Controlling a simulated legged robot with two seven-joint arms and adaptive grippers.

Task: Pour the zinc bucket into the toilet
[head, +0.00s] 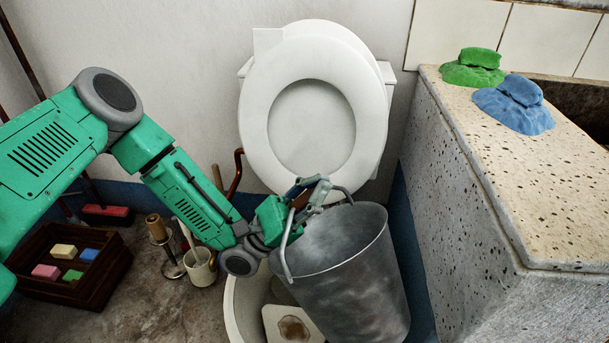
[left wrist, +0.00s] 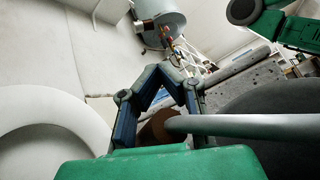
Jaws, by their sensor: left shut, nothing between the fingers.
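The zinc bucket (head: 352,280) is in front of the toilet (head: 262,120), over the right part of its bowl (head: 238,308), and leans slightly. Its handle (head: 287,250) stands up. The toilet's seat is raised, and the bucket hides much of the bowl. My left gripper (head: 308,190) is at the top of the handle, above the bucket's back left rim. In the left wrist view, its blue fingers (left wrist: 160,74) are shut, close to the grey handle bar (left wrist: 245,125) and a brown grip (left wrist: 156,128). The bucket's contents are not clear. My right gripper is not in view.
A speckled stone trough (head: 455,215) stands close on the right, with green (head: 474,68) and blue (head: 515,103) lumps on top. At left are a wooden crate (head: 85,295) with coloured blocks, a white mug (head: 200,268) and a brush stand (head: 172,268).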

